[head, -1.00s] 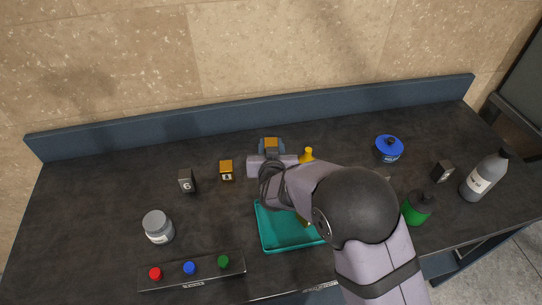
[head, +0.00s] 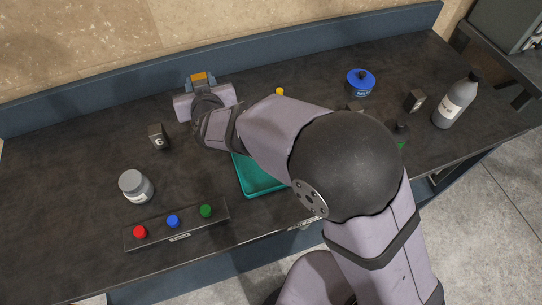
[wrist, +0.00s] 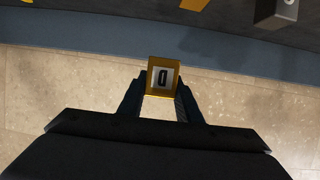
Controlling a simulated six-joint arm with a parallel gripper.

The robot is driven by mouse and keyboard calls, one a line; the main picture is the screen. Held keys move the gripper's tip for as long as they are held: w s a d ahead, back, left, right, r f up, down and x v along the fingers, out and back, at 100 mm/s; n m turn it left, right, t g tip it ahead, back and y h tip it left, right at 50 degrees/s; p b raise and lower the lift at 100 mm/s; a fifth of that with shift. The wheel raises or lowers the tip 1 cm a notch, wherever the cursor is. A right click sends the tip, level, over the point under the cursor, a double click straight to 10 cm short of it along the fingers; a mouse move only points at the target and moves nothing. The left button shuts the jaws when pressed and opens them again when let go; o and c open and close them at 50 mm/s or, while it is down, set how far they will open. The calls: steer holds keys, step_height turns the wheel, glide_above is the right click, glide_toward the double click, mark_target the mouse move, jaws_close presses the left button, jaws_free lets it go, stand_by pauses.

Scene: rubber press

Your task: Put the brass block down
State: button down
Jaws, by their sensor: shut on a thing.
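My gripper (head: 202,84) is shut on a brass block (head: 201,78) in the head view, held near the back edge of the dark counter. In the wrist view my gripper (wrist: 158,100) has its two fingers on either side of the block (wrist: 163,75). The block's face there is gold-rimmed with a dark mark on a pale label. It appears against the wall beyond the blue backsplash, and its exact height above the counter cannot be told. A second gold piece (wrist: 194,4) is cut off at the wrist view's top edge.
A dark block marked 6 (head: 158,137), a grey jar (head: 136,186) and a button panel (head: 190,228) lie left. A teal tray (head: 255,182) is partly behind my arm. A blue container (head: 360,84), dark block (head: 415,101) and grey bottle (head: 457,101) stand right.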

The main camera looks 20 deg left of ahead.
steer(key=s+d, duration=0.4)
steer(key=s, duration=0.4)
steer(key=w+d+f+m+t+h, duration=0.1)
steer(key=w+d+f+m+h, duration=0.1)
steer(key=d, duration=0.5)
steer(key=w+d+f+m+t+h, duration=0.2)
steer(key=d, duration=0.4)
steer(key=shift+s+f+b, duration=0.2)
steer(key=shift+f+b, duration=0.2)
steer(key=shift+f, duration=4.65)
steer(key=shift+f, duration=0.2)
steer(key=c, duration=1.6)
jaws_free()
steer(key=shift+o, duration=0.2)
steer(key=shift+r, duration=0.1)
